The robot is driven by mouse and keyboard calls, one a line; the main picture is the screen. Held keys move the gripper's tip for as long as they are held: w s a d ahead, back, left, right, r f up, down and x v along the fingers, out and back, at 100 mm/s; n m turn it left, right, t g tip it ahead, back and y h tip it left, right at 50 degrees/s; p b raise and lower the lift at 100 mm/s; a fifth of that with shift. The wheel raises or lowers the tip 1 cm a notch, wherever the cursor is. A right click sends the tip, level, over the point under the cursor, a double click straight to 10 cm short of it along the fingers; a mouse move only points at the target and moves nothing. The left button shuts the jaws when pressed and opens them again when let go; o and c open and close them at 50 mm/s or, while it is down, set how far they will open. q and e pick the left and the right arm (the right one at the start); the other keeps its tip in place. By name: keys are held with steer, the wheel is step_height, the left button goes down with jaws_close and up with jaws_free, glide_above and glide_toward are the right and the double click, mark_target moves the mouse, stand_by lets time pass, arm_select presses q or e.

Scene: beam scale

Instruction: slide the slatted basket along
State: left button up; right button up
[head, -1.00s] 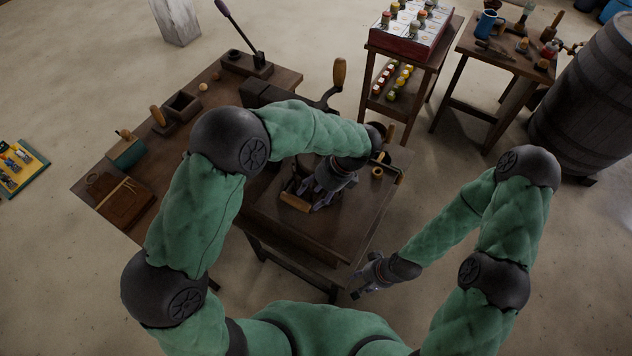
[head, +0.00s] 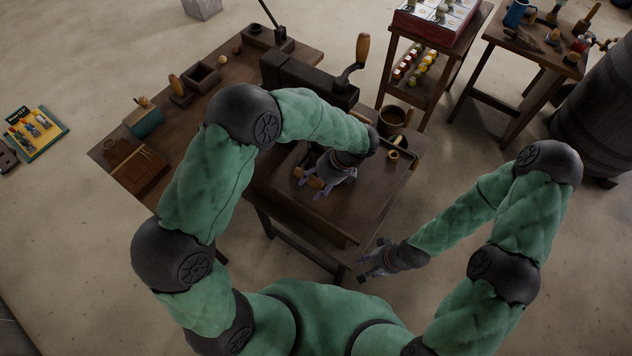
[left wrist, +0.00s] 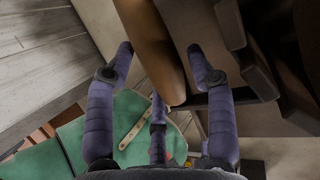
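A dark slatted piece with a wooden handle, which I take to be the slatted basket, sits on the near table top; its handle (head: 316,183) shows under my left gripper (head: 314,187). Most of the basket is hidden by that gripper and arm. In the left wrist view the brown handle (left wrist: 158,50) lies between the spread fingers of my left gripper (left wrist: 161,50), with dark slats (left wrist: 262,80) to the right. The fingers are close beside the handle; firm contact is not clear. My right gripper (head: 372,262) is open and empty, off the table's near right edge.
The table (head: 345,215) holds a dark crank machine (head: 310,82) behind my left arm, and a brown cup (head: 392,118) and small ring (head: 397,143) at right. A cutting board (head: 135,165) lies at far left.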

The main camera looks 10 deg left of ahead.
arm_select(q)
steer(key=c, duration=0.9)
steer(key=shift+w+r, duration=0.3)
steer(key=shift+w, duration=0.05)
jaws_close()
steer(key=shift+s+d+f, duration=0.2)
steer(key=shift+s+d, duration=0.35)
steer(key=shift+d, duration=0.3)
steer(key=s+d+p, duration=0.2)
steer(key=s+d, duration=0.3)
steer(key=d, duration=0.7)
steer(key=shift+s+d, duration=0.2)
steer(key=shift+d, duration=0.15)
steer(key=shift+f, duration=0.1)
steer(key=o, duration=1.3)
jaws_free()
